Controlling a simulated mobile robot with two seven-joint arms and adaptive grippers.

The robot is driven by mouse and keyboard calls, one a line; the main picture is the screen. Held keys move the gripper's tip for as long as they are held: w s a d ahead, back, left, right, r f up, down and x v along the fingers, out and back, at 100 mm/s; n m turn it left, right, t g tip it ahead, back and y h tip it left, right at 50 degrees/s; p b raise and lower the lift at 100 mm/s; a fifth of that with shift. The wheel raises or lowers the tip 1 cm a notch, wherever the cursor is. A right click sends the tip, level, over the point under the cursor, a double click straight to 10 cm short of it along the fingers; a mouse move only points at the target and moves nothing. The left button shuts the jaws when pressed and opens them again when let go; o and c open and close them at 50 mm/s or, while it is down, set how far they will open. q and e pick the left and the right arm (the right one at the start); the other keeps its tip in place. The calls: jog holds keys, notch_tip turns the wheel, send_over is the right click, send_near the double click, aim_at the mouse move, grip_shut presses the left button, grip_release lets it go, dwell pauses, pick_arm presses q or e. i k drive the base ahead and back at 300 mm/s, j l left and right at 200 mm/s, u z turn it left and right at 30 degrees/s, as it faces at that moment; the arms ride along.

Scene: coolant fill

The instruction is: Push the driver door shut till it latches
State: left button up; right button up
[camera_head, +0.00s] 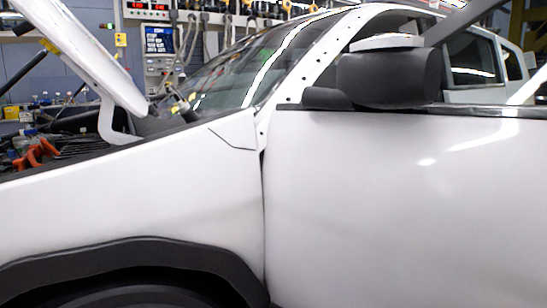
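The white driver door (400,200) fills the right half of the head view, with a black side mirror (390,75) at its upper front corner. Its front edge meets the white front fender (150,190) along a dark, narrow vertical seam. Above the seam the windshield pillar (312,55) shows bare, with small dark holes along it. The door looks swung out from the body, but how far I cannot tell. Its rear edge, latch and handle are out of view. Neither of my grippers is in view.
The raised hood (85,55) stands at the upper left over the open engine bay (75,145), where orange parts show. A black wheel arch (130,255) is at the lower left. A grey equipment panel with a screen (160,45) stands behind the car.

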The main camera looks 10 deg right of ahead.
aim_at(443, 204)
jog(key=k+z, duration=0.1)
jog(key=z, duration=0.8)
jog(key=k+z, duration=0.15)
jog(key=z, duration=0.3)
jog(key=l, duration=0.55)
jog(key=u, duration=0.05)
